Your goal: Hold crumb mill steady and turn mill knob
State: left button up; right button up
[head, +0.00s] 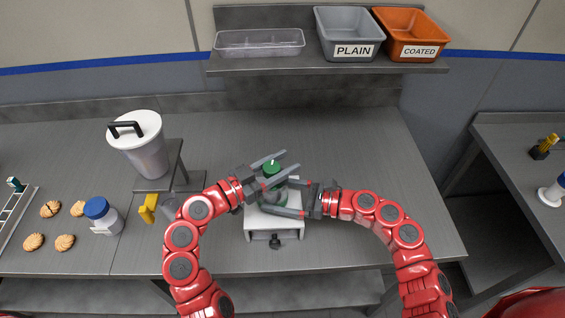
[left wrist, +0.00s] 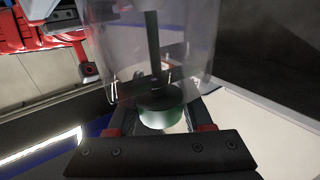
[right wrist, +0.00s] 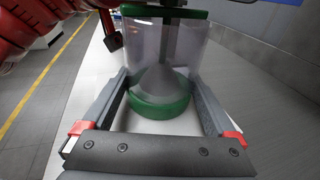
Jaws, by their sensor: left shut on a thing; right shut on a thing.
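The crumb mill (head: 259,222) stands upright on the table, with a white base, a clear cylinder and a green knob (head: 271,166) on top. My left gripper (head: 291,160) is shut on the knob from the left, a finger on each side. The left wrist view shows the green and black knob (left wrist: 160,117) between its fingers. My right gripper (head: 278,197) is shut on the mill body from the right, below the left gripper. The right wrist view shows the clear cylinder (right wrist: 185,60) and a green ring (right wrist: 160,108) between its fingers. The fingers partly hide the body in the head view.
A lidded container (head: 147,160) on a stand, a blue-capped jar (head: 104,218), a yellow object (head: 148,208) and several biscuits (head: 65,242) are at left. A clear tray (head: 260,48), the PLAIN bin (head: 352,51) and the COATED bin (head: 412,51) stand on the shelf. Table right is clear.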

pick_arm(q)
jog(key=shift+s+m+g+h, duration=0.15)
jog(key=shift+m+g+h, duration=0.65)
jog(key=shift+m+g, duration=0.5)
grip_shut()
jog(key=shift+s+d+m+g+h, duration=0.2)
jog(key=shift+m+g+h, duration=0.1)
jog(key=shift+g, duration=0.7)
jog(key=o, duration=1.3)
grip_release()
notch_tip(320, 180, up, 10)
